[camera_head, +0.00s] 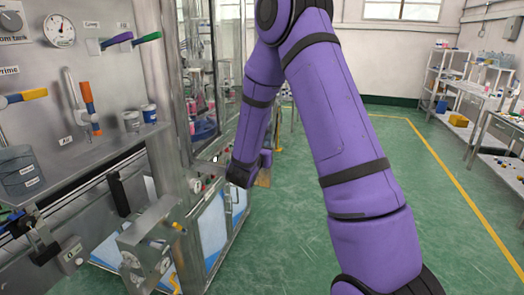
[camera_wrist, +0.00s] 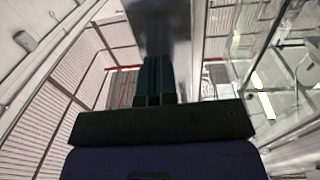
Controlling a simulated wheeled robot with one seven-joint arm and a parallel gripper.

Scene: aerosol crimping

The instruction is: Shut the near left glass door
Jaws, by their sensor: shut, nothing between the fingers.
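A glass-walled enclosure with metal frame posts (camera_head: 213,75) stands behind the grey machine panel, left of my arm in the head view. A clear glass panel with a metal frame (camera_wrist: 285,62) fills the right side of the wrist view. I cannot tell for certain whether it is the near left door, or how far that door stands open. My gripper (camera_wrist: 155,66) is shut and empty, its dark fingers pointing up the picture. The glass panel is to the right of the fingers, and I see no clear contact. In the head view the fingers are largely hidden behind my wrist.
A panel with a gauge (camera_head: 59,31) and coloured-handled levers (camera_head: 87,92) stands close on the left. Below it are a metal shelf (camera_head: 95,158) and a bracket (camera_head: 150,240) jutting forward. The green floor (camera_head: 300,245) is clear; white shelves (camera_head: 452,85) stand at right.

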